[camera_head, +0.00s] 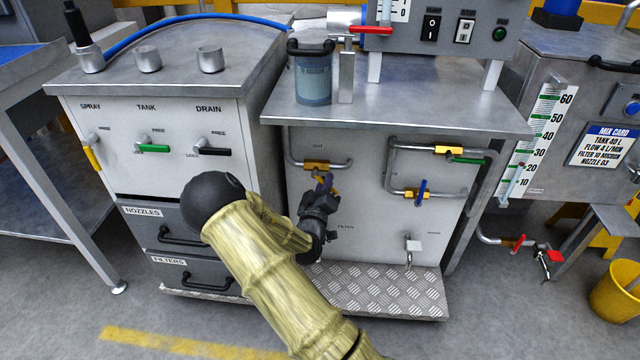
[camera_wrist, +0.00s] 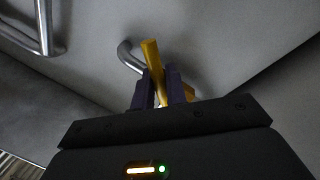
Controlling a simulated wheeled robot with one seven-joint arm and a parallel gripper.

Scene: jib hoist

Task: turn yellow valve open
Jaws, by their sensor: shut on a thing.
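The yellow valve lever (camera_wrist: 151,55) shows in the wrist view. It stands close to upright with its top leaning slightly left, in front of a bent grey pipe (camera_wrist: 128,58). My gripper (camera_wrist: 160,88) is shut on it, with one dark purple finger on each side. In the head view my gripper (camera_head: 323,184) is at the front panel of the middle cabinet, just below the brass-yellow valve body (camera_head: 316,166) on a short pipe. My fingers mostly hide the lever there.
On the same panel, to the right, are a green lever (camera_head: 468,161) and a blue lever (camera_head: 422,192) on pipes, and a small tap (camera_head: 413,244). Another yellow lever (camera_head: 92,157) hangs under SPRAY on the left cabinet. A tread-plate step (camera_head: 385,290) juts out below.

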